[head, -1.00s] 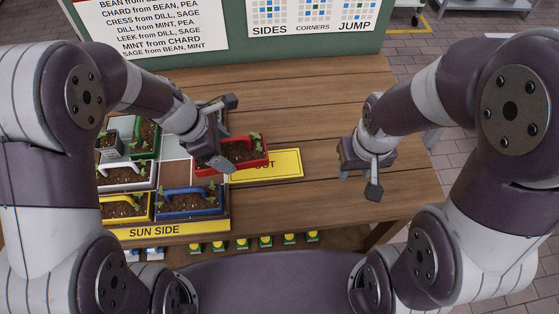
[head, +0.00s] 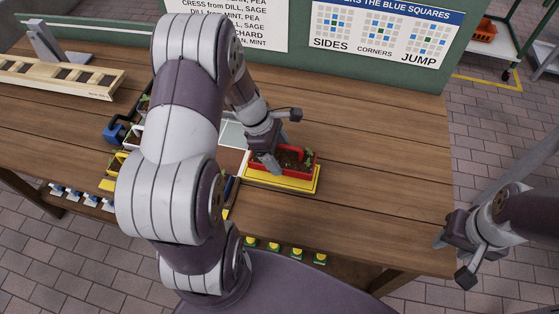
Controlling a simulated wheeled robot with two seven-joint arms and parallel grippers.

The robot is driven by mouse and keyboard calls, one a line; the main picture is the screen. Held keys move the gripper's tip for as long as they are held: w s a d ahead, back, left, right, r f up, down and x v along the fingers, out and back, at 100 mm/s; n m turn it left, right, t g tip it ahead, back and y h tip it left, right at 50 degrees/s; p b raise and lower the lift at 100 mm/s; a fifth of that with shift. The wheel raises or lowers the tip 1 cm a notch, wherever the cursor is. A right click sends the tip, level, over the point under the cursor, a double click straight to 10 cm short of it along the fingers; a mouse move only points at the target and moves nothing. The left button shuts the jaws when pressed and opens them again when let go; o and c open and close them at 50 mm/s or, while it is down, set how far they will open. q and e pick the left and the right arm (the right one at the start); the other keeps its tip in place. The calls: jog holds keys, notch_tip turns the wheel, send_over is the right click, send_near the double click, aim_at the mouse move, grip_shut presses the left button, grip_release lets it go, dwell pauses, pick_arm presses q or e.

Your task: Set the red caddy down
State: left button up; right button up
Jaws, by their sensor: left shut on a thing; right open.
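My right gripper (head: 455,259) is open and empty, off the table's right side.
The planter tray is mostly hidden behind my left arm, with a blue caddy (head: 118,131) at its left. A wooden rack (head: 60,76) lies at the far left. The table (head: 390,150) right of the mat is clear. A green board (head: 290,55) stands along the back.

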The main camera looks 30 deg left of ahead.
pick_arm(q)
jog(key=f, duration=0.3)
jog(key=shift+s+a+f, duration=0.1)
jog(key=shift+a+f, duration=0.2)
jog(key=shift+f, duration=0.3)
jog(key=shift+d+f, duration=0.1)
jog(key=o, duration=1.3)
jog(key=shift+r, duration=0.3)
jog(key=shift+m, duration=0.5)
jog(key=v, duration=1.1)
jog(key=shift+s+r, duration=0.1)
jog(key=shift+r, duration=0.2)
jog(key=s+d+r+m+y, duration=0.1)
jog(key=s+d+m, duration=0.1)
jog(key=m, duration=0.4)
jog(key=s+d+m+y, duration=0.1)
jog(key=s+d+m, duration=0.2)
jog(key=m, duration=0.4)
jog(key=s+d+r+m+y, duration=0.1)
jog(key=s+d+m+y, duration=0.1)
jog(key=d+m, duration=0.2)
jog(key=shift+s+r+m, duration=0.15)
jog(key=shift+m, duration=0.6)
jog(key=shift+s+r+m, duration=0.15)
jog(key=shift+m, duration=0.6)
